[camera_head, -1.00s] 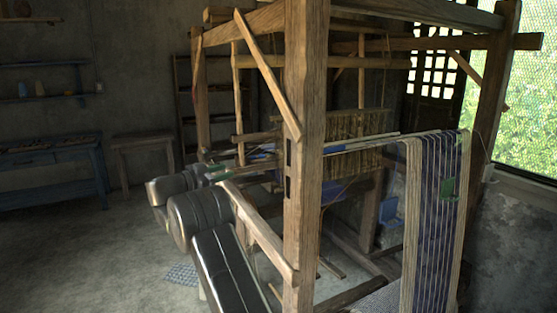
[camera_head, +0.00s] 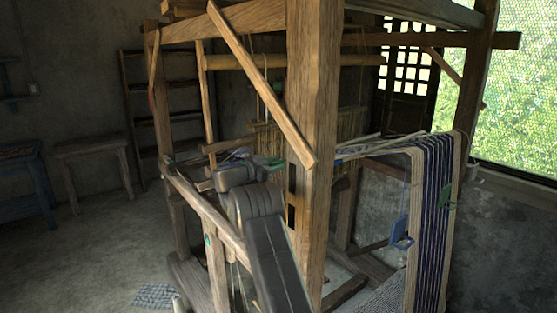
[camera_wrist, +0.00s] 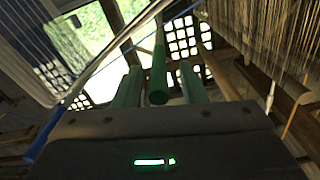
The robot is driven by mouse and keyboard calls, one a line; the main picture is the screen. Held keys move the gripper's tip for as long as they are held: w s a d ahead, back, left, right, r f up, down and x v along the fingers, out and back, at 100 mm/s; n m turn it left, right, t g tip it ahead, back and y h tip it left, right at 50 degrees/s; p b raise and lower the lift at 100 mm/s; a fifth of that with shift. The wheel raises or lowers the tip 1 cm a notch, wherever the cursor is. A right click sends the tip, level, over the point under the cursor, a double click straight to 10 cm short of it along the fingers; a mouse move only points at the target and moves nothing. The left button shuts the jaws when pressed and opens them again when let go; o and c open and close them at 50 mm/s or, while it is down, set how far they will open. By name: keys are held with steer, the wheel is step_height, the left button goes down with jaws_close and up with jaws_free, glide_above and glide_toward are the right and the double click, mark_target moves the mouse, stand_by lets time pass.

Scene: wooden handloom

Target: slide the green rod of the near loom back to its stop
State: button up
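The green rod (camera_wrist: 158,60) shows in the wrist view, its near end pointing toward me. It appears between the two greenish fingers of my gripper (camera_wrist: 160,67), with a gap on each side, so the fingers are open and not closed on it. In the head view my gripper (camera_head: 268,164) reaches inside the near loom's frame, just left of the thick front post (camera_head: 314,150). A bit of green shows there, but I cannot tell rod from fingers. The rod's far part and its stop cannot be made out in the head view.
The slanted brace (camera_head: 255,75) and the lower side rail (camera_head: 205,212) of the loom are close to my arm. Striped warp (camera_head: 437,220) hangs at the right, with a green piece (camera_head: 447,192) on it.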

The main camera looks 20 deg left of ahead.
steer(key=shift+w+d, duration=0.3)
steer(key=shift+w, duration=0.15)
jaws_close()
steer(key=shift+d+b, duration=0.15)
steer(key=shift+b, duration=0.2)
